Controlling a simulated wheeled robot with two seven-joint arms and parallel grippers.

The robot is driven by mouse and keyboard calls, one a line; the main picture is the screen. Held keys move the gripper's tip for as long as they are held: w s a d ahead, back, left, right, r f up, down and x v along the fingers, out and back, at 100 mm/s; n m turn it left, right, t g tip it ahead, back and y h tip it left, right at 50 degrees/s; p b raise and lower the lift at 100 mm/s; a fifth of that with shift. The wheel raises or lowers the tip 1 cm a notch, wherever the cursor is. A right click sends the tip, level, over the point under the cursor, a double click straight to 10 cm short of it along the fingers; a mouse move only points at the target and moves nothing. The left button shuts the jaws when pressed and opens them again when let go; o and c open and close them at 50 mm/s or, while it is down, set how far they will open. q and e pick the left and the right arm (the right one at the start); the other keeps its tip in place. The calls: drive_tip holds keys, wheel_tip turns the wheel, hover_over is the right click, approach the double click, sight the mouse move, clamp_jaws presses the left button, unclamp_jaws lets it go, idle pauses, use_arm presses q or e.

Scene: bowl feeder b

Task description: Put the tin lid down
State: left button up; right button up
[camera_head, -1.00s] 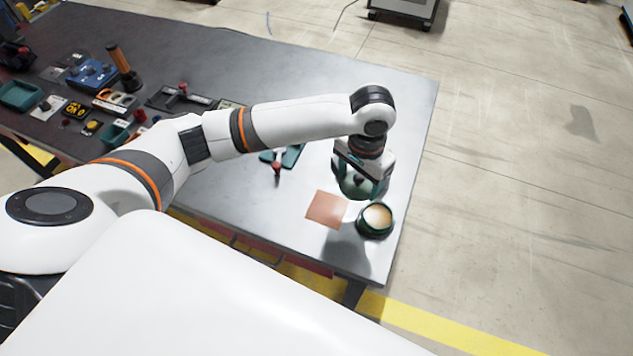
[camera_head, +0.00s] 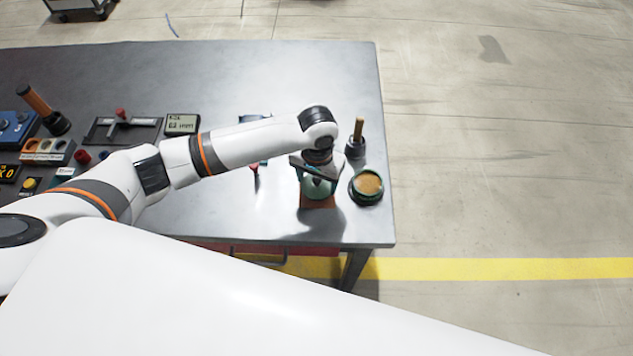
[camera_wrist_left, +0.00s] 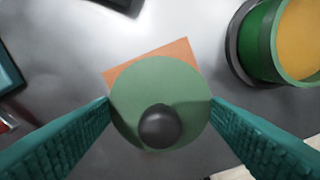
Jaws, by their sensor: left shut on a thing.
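The tin lid (camera_wrist_left: 150,82), a round green disc with a dark knob, is between the fingers of my left gripper (camera_wrist_left: 160,102), which is shut on its edges. In the head view the lid (camera_head: 318,188) shows below my left gripper (camera_head: 318,176), over the brown square mat (camera_head: 318,204). The mat (camera_wrist_left: 181,48) is partly hidden behind the lid in the wrist view; I cannot tell whether the lid touches it. The open green tin (camera_head: 366,197), with tan contents, stands just right of the lid. My right gripper is not in view.
A dark pot with a wooden handle (camera_head: 357,138) stands behind the tin. A small red-knobbed item (camera_head: 255,170) lies left of the mat. Several tools and gauges fill the table's left side. The table's (camera_head: 376,228) right and front edges are close.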

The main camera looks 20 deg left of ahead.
use_arm(q)
wheel_tip(320, 180, down, 2)
drive_tip(key=shift+f, duration=0.2)
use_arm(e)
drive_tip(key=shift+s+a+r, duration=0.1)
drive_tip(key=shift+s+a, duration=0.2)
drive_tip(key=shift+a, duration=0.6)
use_arm(q)
drive_tip(key=o, duration=0.9)
drive_tip(key=shift+o, duration=0.2)
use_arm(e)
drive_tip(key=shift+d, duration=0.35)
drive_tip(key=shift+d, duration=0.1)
